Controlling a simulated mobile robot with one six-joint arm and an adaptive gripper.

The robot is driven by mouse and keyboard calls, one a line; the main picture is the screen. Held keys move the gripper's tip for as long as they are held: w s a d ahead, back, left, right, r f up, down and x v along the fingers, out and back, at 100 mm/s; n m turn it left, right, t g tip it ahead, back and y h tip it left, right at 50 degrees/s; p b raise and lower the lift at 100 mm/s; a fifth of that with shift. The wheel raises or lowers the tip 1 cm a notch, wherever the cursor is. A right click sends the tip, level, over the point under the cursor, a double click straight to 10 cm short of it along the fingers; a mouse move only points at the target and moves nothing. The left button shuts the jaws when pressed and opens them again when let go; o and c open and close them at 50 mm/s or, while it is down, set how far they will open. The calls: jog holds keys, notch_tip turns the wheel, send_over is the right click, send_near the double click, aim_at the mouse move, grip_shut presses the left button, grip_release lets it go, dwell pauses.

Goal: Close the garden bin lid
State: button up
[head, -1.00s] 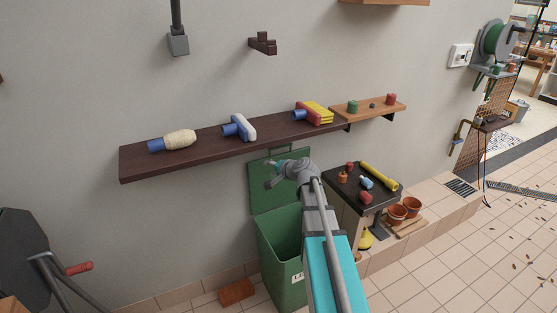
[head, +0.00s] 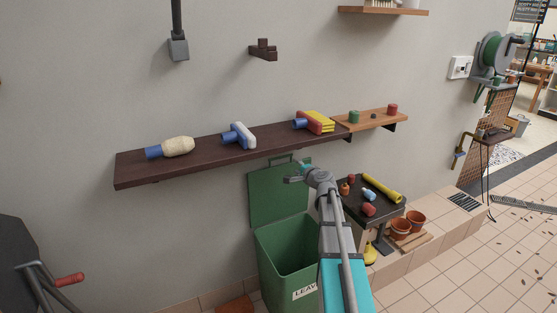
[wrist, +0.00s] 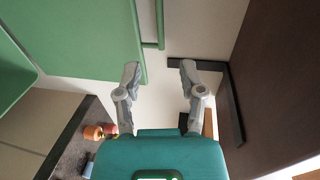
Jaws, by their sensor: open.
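The garden bin (head: 283,262) is green and stands against the wall, with a label on its front. Its lid (head: 272,198) is open and stands upright behind the body, with a bar handle (head: 284,159) at its top edge. My gripper (head: 296,174) is beside the lid's upper right corner in the head view, with the arm hiding part of the bin's right side. In the wrist view my gripper (wrist: 160,68) is open and empty. The lid (wrist: 95,35) and its handle (wrist: 160,22) lie just beyond the fingers; I see no contact.
A dark shelf (head: 205,158) with brushes is above the bin and close on the right in the wrist view (wrist: 280,70), with a black bracket (wrist: 232,105). A small black-topped table (head: 393,209) with bottles stands right of the bin. Open tiled floor (head: 450,270) is at right.

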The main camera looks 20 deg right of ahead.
aim_at(282, 157)
jog(key=w, duration=0.4)
jog(key=w+f+b, duration=0.1)
jog(key=w, duration=0.4)
jog(key=w+f+b, duration=0.1)
jog(key=w, duration=0.3)
jog(key=shift+w+a+f, duration=0.15)
jog(key=shift+a+f, duration=0.05)
jog(key=shift+a, duration=0.05)
grip_shut()
